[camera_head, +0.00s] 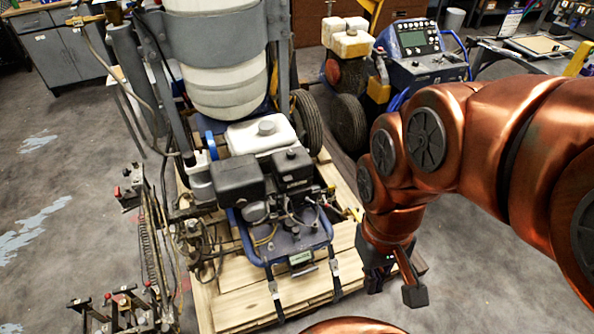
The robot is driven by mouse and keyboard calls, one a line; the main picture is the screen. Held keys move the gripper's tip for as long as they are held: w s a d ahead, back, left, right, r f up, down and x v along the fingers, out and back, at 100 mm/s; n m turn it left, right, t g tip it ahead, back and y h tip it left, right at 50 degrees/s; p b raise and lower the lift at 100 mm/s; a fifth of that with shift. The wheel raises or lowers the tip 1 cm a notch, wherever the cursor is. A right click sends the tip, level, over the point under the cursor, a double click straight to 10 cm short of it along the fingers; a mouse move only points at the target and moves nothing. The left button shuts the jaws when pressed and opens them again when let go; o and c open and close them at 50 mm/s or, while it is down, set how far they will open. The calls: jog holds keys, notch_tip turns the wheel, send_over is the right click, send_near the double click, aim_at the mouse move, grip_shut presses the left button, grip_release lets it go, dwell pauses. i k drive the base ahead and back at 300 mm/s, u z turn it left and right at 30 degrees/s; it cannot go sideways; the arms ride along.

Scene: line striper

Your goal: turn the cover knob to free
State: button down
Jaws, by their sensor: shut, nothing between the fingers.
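The line striper (290,238) stands on a wooden pallet, with its engine and blue frame facing me. I cannot pick out the cover knob for sure; the parts on the machine are small and crowded. My gripper (415,295) is shut and empty. It hangs right of the striper's front end, past the pallet's right side in the picture, and appears apart from the machine. My copper-coloured arm comes in from the right and hides part of the floor behind it.
The wooden pallet (235,303) sticks out in front of the striper. Metal racks with hoses and springs (155,250) stand at the left. A second blue machine (420,65) is behind my arm. Grey floor (480,270) is open at the lower right.

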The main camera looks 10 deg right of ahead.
aim_at(291, 153)
jog(key=z, duration=0.05)
jog(key=k, duration=0.65)
jog(key=u, duration=0.85)
jog(key=i, duration=1)
jog(key=u, duration=0.15)
